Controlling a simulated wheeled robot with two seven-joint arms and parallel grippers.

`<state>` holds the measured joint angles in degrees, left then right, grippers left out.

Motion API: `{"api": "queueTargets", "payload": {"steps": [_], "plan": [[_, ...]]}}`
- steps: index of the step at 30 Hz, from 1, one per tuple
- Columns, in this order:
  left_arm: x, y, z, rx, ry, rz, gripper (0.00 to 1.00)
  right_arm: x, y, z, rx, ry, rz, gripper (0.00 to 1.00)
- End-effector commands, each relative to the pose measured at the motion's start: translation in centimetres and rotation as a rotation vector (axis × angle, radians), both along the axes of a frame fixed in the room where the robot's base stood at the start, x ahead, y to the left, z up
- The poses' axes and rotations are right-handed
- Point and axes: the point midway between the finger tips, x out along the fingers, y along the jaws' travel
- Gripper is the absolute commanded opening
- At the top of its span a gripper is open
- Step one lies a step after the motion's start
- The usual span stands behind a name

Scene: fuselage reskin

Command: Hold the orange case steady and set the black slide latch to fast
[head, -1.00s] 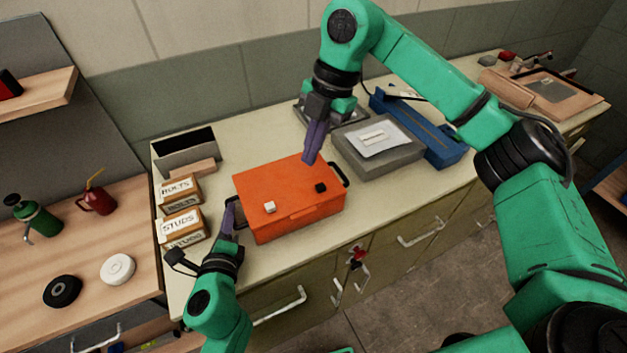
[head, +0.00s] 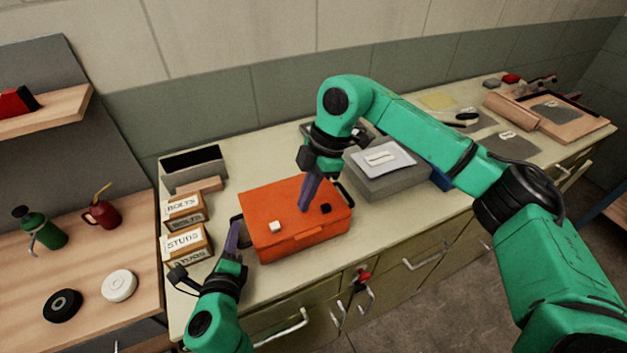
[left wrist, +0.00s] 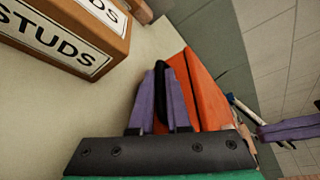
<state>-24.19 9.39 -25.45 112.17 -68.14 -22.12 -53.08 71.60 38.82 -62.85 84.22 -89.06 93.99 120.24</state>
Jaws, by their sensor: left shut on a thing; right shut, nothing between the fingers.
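The orange case (head: 287,240) sits on the bench with a black handle at each short end. My left gripper (head: 234,232) is shut on the case's left handle; in the left wrist view its purple fingers (left wrist: 165,98) close around the black handle beside the case's orange side (left wrist: 205,95). On the lid are a white block (head: 275,227) and the black slide latch (head: 325,208). My right gripper (head: 304,209) is shut and empty, fingers pointing down at the lid just left of the black latch. Whether its tips touch the lid or the latch, I cannot tell.
Boxes labelled BOLTS (head: 183,207) and STUDS (head: 187,243) stand left of the case. A grey box (head: 385,180) with a paper on top stands at the back right. The bench front edge is close before the case.

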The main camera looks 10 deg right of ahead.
Motion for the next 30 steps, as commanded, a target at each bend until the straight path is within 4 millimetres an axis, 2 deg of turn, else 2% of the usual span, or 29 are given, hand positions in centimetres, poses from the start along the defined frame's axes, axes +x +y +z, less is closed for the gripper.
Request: {"api": "queueTargets", "payload": {"steps": [3,5,9,12,23,30], "plan": [[0.0,0.0,0.1,0.0,-0.001,0.0,0.0,-0.3,0.9,-2.5,0.0,0.003,0.001,0.0],[0.0,0.0,0.1,0.0,-0.001,0.0,0.0,-0.1,0.6,-3.2,0.0,0.0,-0.004,0.0],[0.0,0.0,0.1,0.0,-0.002,0.001,0.0,0.4,-1.9,-3.1,-0.001,-0.001,-0.004,0.0],[0.0,0.0,0.1,0.0,-0.001,0.0,0.0,0.6,-2.7,-3.1,0.0,0.0,-0.002,0.0],[0.0,0.0,0.1,0.0,-0.002,-0.001,0.0,0.7,-3.0,-3.0,0.0,-0.001,-0.001,0.0],[0.0,0.0,0.1,0.0,-0.001,0.0,0.0,1.1,-5.1,-3.0,-0.001,-0.001,-0.001,0.0]]}}
